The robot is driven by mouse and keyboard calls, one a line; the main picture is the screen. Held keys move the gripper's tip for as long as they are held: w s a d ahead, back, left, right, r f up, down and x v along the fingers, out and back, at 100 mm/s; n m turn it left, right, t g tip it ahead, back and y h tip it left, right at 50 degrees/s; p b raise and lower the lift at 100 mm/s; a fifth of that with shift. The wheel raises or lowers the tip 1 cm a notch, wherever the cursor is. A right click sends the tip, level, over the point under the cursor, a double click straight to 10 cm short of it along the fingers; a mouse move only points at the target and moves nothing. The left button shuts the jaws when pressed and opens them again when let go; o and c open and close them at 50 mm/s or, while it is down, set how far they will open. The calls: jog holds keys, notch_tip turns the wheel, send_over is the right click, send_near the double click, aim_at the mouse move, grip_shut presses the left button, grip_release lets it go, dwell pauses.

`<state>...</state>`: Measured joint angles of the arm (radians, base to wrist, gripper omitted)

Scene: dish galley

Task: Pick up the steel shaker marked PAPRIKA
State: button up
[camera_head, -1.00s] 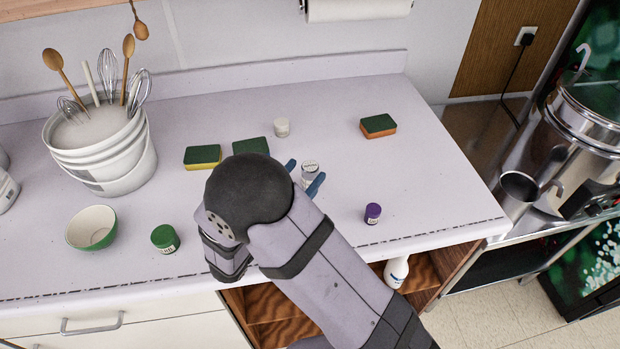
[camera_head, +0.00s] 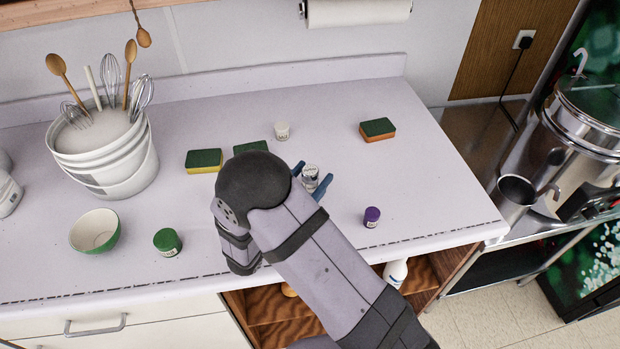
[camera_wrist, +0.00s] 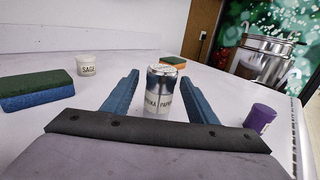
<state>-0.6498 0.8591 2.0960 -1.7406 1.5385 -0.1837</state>
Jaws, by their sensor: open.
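The steel shaker (camera_head: 310,173) stands upright on the counter. In the wrist view the shaker (camera_wrist: 164,90) shows a shiny steel top and a white label with part of PAPRIKA readable. My gripper (camera_head: 313,178) is open, with one blue finger on each side of the shaker. In the wrist view my gripper (camera_wrist: 160,92) has the shaker between its fingers, with a gap visible on both sides. The shaker's lower part is hidden behind the dark gripper edge.
An orange-and-green sponge (camera_head: 377,130) lies further back. A green jar (camera_head: 167,242), a bowl (camera_head: 95,231) and a white bucket (camera_head: 105,155) are at left.

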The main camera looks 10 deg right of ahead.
jog(key=shift+p+x, duration=0.6)
jog(key=shift+x, duration=1.25)
jog(key=c, duration=1.2)
jog(key=shift+o, duration=0.2)
jog(key=shift+r, duration=0.1)
notch_tip(320, 180, up, 10)
jog(key=b, duration=0.1)
